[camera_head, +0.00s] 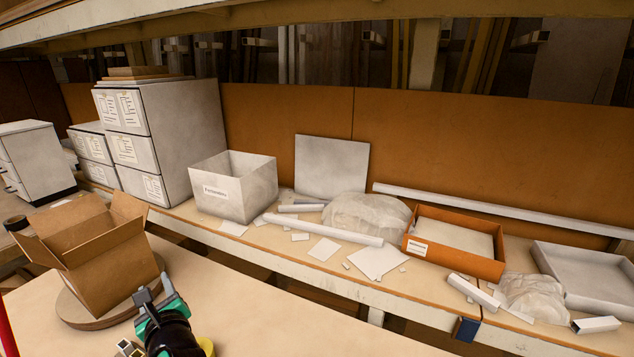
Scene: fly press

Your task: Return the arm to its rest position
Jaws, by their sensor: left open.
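My left gripper (156,292) shows at the bottom left, just right of the open cardboard box and over the near table. Its grey and teal fingers point up and away from me. The jaws are apart with nothing seen between them. The black wrist below it runs off the bottom edge of the view. My right gripper is not in view.
The open cardboard box (112,268) stands on a round wooden board (80,313). The near table (290,325) is clear to the right. Behind it, a bench holds a white box (232,190), an orange tray (450,262), tubes and wrapped items. Small metal tubes (128,348) lie beside my wrist.

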